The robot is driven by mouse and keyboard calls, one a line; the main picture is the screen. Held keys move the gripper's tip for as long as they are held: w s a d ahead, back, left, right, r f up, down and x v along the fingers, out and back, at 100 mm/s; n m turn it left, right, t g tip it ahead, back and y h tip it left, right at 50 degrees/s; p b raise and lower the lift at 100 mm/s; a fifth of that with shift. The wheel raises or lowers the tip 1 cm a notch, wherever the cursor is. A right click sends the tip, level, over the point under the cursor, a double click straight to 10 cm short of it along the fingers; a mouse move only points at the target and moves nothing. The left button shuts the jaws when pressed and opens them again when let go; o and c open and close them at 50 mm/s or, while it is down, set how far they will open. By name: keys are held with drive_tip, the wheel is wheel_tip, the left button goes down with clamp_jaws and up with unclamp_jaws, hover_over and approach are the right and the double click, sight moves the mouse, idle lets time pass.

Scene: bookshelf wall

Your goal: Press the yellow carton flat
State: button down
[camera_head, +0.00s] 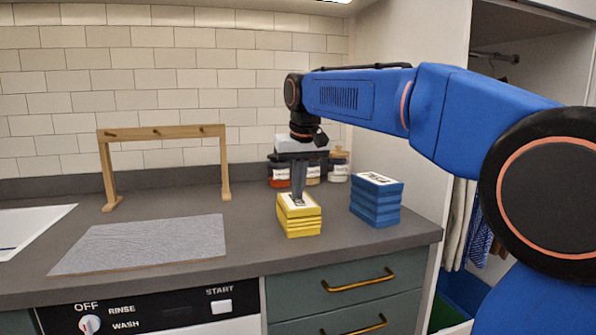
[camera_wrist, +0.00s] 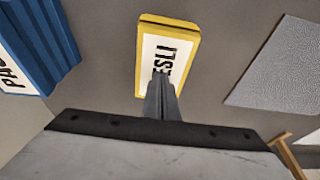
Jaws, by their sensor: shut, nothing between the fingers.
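The yellow carton (camera_head: 300,220) stands on the grey counter, with folded ridges along its sides and a white label on top. It is lower than the blue carton beside it. In the wrist view the yellow carton (camera_wrist: 143,30) shows its label from above, with the letters "ESLI" readable and the rest covered. My gripper (camera_head: 297,198) is shut and empty, pointing down, with its fingertips at the top of the yellow carton. In the wrist view my gripper (camera_wrist: 162,85) covers part of the label. I cannot tell whether the tips press on it or hover just above.
A blue ridged carton (camera_head: 375,205) stands close to the right; it also shows in the wrist view (camera_wrist: 45,45). Several jars (camera_head: 338,168) stand behind. A grey mat (camera_head: 145,245) and a wooden rack (camera_head: 162,133) are to the left. The counter's front edge is near.

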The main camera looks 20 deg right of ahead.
sight(302, 204)
drive_tip(key=shift+f, duration=1.8)
drive_tip(key=shift+r, duration=0.1)
drive_tip(key=shift+r, duration=0.3)
drive_tip(key=w+v, duration=0.1)
drive_tip(key=v, duration=1.2)
drive_tip(key=shift+r, duration=0.3)
drive_tip(key=shift+s, duration=0.1)
drive_tip(key=s+d+f, duration=0.3)
drive_tip(key=s+f, duration=1.2)
drive_tip(key=f, duration=0.2)
drive_tip(key=s+d+f+t, duration=0.1)
drive_tip(key=s+d+f, duration=0.2)
drive_tip(key=s+f, duration=1.2)
wheel_tip(302, 204, down, 3)
drive_tip(key=shift+f, duration=0.1)
